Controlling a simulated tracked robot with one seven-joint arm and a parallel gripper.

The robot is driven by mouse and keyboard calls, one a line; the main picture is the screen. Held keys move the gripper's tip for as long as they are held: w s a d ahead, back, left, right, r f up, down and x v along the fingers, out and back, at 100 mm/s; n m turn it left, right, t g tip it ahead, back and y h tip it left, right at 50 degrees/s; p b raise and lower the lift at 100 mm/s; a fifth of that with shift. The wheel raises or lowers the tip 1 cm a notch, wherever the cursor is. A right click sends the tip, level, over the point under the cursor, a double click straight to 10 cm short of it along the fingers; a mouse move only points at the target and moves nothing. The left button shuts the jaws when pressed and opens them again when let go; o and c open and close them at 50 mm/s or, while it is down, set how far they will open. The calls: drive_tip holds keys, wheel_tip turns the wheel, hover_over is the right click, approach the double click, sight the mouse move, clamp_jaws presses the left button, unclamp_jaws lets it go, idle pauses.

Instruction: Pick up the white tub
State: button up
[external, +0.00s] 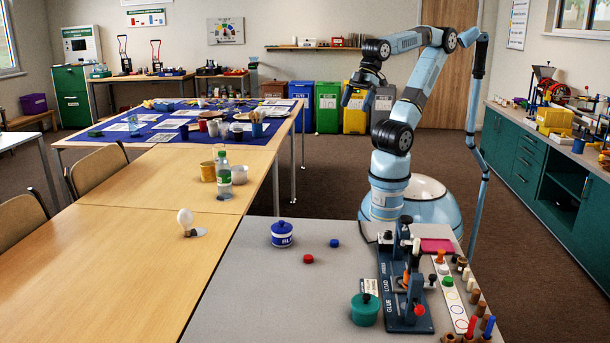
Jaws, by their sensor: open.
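A small whitish tub (267,182) stands on the wooden table beside the clear bottle, near the table's right edge. It looks like an open round container, but it is small and its inside is hard to see. My gripper (352,99) is raised at the end of my bent arm, well above the floor between the tables and the bins. It points downward and to the left, with its fingers apart and nothing visible between them. It is up and to the right of the tub in the picture, not touching it.
A light bulb (186,220) lies nearer. The grey table (270,290) holds a blue lidded pot (282,234), a green pot (365,310) and a press (405,270).

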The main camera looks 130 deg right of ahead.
idle(0.3)
drive_tip(key=w+d+f+m+t+h, duration=0.1)
drive_tip(key=w+d+f+m+h, duration=0.3)
drive_tip(key=w+d, duration=0.7)
drive_tip(key=m+t+h, duration=0.2)
drive_tip(key=m+h, duration=0.3)
hover_over(243, 168)
drive_tip(key=s+a, duration=0.7)
drive_tip(key=a, duration=0.5)
wheel_tip(243, 168, down, 28)
drive_tip(key=x, duration=0.9)
drive_tip(key=w+r+x, duration=0.1)
drive_tip(key=x, duration=0.3)
drive_tip(key=shift+w+f, duration=0.1)
drive_tip(key=shift+f, duration=0.05)
